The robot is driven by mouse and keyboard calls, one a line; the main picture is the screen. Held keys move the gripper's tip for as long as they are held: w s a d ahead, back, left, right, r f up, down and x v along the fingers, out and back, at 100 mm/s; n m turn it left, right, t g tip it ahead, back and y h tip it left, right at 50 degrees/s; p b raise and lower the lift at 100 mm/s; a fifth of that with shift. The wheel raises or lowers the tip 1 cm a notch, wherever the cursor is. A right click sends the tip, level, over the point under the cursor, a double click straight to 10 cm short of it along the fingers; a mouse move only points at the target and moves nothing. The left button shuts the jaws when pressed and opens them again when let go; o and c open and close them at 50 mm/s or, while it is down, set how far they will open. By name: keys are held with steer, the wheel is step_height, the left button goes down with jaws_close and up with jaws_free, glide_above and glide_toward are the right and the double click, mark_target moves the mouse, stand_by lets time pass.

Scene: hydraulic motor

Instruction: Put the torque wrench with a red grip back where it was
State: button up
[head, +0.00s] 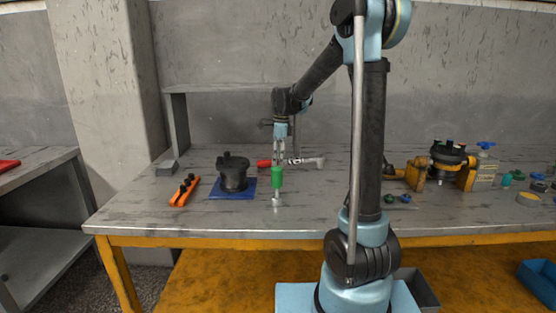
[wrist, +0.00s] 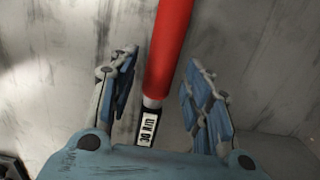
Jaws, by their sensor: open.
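The torque wrench lies on the back part of the workbench. Its red grip (head: 264,163) shows left of my gripper in the head view, and its silver shaft and head extend to the right. In the wrist view the red grip (wrist: 169,45) runs between my two fingers, with a white scale label at its lower end. My gripper (head: 279,158) points down over the wrench, and its fingers are open (wrist: 160,70), one on each side with gaps. I cannot tell how far the fingertips are above the bench.
A green-handled tool (head: 277,177) stands upright just in front of my gripper. A black motor part (head: 233,173) on a blue mat (head: 218,194) and an orange tool (head: 179,193) are to the left. A yellow fixture (head: 467,176) stands right. The bench front is mostly clear.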

steer(key=shift+r, duration=0.1)
step_height(320, 180, up, 12)
steer(key=d, duration=0.1)
stand_by(0.4)
